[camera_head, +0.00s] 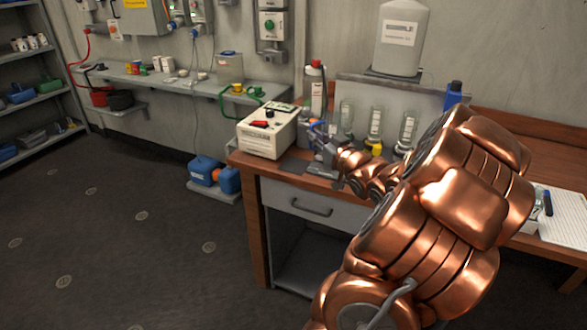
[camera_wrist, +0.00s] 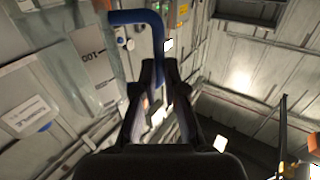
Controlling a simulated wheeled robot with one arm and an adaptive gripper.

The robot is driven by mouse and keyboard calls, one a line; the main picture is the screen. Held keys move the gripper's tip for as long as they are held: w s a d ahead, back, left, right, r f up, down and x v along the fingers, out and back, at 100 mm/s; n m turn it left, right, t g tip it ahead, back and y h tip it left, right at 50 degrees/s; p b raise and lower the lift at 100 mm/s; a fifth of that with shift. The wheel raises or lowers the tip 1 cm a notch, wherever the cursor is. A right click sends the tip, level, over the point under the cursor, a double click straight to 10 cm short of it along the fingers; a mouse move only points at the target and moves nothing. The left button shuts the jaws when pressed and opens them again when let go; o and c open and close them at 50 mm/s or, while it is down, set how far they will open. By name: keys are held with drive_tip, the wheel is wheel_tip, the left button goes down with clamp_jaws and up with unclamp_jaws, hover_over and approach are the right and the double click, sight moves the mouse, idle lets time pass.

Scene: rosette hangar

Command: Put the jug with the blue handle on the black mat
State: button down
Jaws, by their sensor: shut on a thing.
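The jug's blue handle (camera_wrist: 137,16) crosses between the fingertips of my gripper (camera_wrist: 160,68) in the wrist view, and the gripper is shut on it. The clear jug wall with measuring marks (camera_wrist: 88,55) shows at the left of that view. In the head view my gripper (camera_head: 322,141) is over the workbench, just right of the beige instrument box, and the jug is small and partly hidden there. I cannot tell the jug's height above the bench.
The beige instrument box (camera_head: 267,132) stands close on the left. Clear vessels (camera_head: 375,122) stand behind my arm, with a red-capped bottle (camera_head: 315,88) at the back. A blue canister (camera_head: 205,169) is low beside the bench. Open floor (camera_head: 130,235) lies left.

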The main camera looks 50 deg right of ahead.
wheel_tip(320, 180, down, 8)
drive_tip(key=b, duration=0.7)
idle(0.7)
